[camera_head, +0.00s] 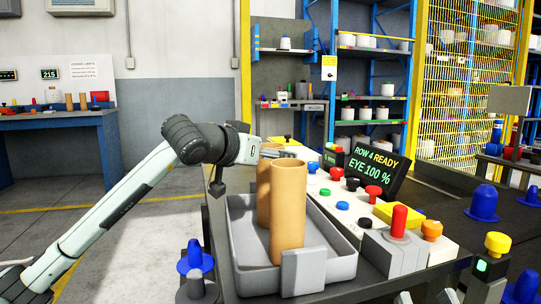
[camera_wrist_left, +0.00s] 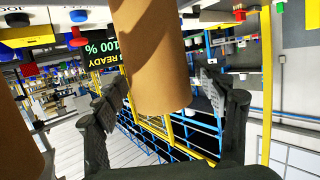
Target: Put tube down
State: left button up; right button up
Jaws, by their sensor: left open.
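Two tan cardboard tubes stand upright side by side in a grey tray (camera_head: 338,270) in the head view. The front tube (camera_head: 289,208) partly covers the rear tube (camera_head: 263,190). My left arm comes in from the left, and my left gripper (camera_head: 283,153) is at the height of the tube tops, partly hidden by them. In the left wrist view, my left gripper (camera_wrist_left: 165,110) is open with its fingers on either side of a tube (camera_wrist_left: 150,55); I cannot tell which tube. Another tube (camera_wrist_left: 17,135) shows at the left edge. I cannot make out my right gripper's fingers.
A dark sign (camera_head: 378,170) reads "ROW 4 READY EYE 100 %". Red, blue, green and yellow knobs crowd the panel right of the tray, including a tall red knob (camera_head: 399,220). A blue cone-shaped piece (camera_head: 195,257) stands left of the tray. Floor is free farther left.

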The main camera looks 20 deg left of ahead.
pick_arm(q)
jog(key=v, duration=1.2)
